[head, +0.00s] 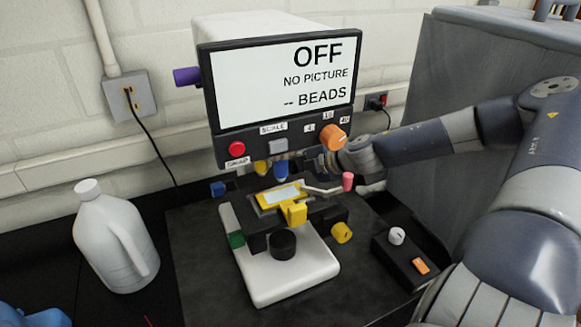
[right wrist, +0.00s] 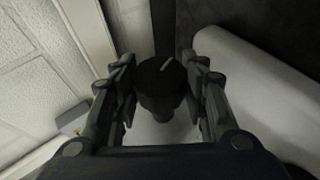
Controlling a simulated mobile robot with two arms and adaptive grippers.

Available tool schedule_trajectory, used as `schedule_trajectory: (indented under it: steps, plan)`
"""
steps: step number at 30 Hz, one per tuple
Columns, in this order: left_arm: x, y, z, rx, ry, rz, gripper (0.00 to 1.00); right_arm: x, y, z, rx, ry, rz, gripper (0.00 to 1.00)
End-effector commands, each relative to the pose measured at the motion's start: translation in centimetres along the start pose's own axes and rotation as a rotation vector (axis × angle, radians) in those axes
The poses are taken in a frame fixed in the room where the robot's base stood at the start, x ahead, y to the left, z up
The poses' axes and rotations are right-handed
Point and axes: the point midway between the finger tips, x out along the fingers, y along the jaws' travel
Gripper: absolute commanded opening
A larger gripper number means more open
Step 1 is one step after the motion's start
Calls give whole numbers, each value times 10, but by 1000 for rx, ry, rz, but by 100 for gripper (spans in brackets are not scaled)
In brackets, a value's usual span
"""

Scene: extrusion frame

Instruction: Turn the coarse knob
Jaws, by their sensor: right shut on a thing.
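The microscope has a white base (head: 290,275) and a screen (head: 280,80) reading "OFF, NO PICTURE, -- BEADS". My right gripper (head: 332,162) reaches in from the right, behind the orange knob and below the screen, partly hidden. In the right wrist view, a black round knob with a white line (right wrist: 161,80) sits between the fingers of my right gripper (right wrist: 160,92), which are shut on it. The head view hides this held knob, and I cannot read a label on it. Another black knob (head: 283,245) and a yellow knob (head: 342,232) show lower down. My left gripper is out of view.
A white jug (head: 115,245) stands left. A control box (head: 405,262) with a white knob and orange switch lies right of the base. A pink-tipped lever (head: 347,182) juts from the stage. A wall and cable are behind. A pale rounded body (right wrist: 255,90) lies right of the fingers.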

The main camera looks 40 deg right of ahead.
Motion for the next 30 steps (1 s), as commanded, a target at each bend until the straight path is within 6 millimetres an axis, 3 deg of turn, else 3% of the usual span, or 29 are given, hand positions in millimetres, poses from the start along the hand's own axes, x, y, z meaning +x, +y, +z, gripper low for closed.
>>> schedule_trajectory:
  steps: [9, 10, 12, 30]
  plan:
    - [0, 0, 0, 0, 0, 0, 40, 0, -1, -1, 0, 2, -4, 17]
    - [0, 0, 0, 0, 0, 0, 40, 0, -1, -1, 0, 2, -4, 45]
    - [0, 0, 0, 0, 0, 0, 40, 0, -1, -1, 0, 2, -4, 61]
    - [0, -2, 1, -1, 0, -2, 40, -8, 2, -1, -3, 2, -1, 61]
